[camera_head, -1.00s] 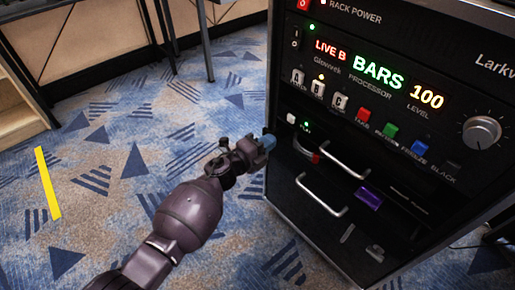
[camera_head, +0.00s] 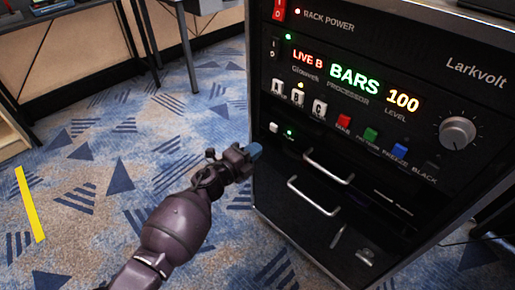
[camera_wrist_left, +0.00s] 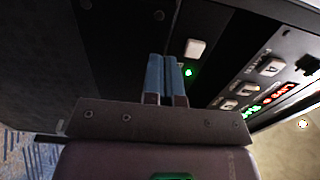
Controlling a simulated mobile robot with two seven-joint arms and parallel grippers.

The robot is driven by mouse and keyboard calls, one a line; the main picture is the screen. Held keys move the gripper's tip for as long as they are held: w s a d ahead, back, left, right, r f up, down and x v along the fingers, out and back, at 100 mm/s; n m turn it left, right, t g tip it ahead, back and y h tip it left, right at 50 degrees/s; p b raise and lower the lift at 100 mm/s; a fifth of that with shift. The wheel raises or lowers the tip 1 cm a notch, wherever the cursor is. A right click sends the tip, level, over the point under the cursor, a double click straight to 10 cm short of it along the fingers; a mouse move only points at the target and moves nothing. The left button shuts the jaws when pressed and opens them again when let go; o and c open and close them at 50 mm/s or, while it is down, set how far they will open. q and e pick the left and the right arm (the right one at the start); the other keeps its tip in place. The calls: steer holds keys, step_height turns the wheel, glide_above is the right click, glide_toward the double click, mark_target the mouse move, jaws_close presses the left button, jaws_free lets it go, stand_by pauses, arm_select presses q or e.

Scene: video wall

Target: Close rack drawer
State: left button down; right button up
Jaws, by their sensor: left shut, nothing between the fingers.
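The black rack (camera_head: 272,100) stands at the right in the head view. Its lower front has an upper silver drawer handle (camera_head: 330,166) and a lower silver handle (camera_head: 313,196). The drawer front looks flush or nearly so, and no drawer contents show. My left gripper (camera_head: 253,151) is shut and empty, with its blue fingertips at the rack's left front edge, left of the upper handle. In the left wrist view its fingers (camera_wrist_left: 166,78) are together in front of the dark rack face, close to a white button (camera_wrist_left: 195,48). I cannot tell whether they touch. My right gripper is not in view.
The rack front carries lit displays (camera_head: 353,82), several coloured buttons and a silver knob (camera_head: 457,132). A yellow strip (camera_head: 30,203) lies on the patterned carpet (camera_head: 110,180). A table with dark legs stands at the back left. The carpet left of the rack is clear.

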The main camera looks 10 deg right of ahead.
arm_select(q)
steer(key=p+v, duration=0.3)
steer(key=v, duration=0.9)
steer(key=shift+s+a, duration=0.15)
steer(key=shift+a, duration=0.1)
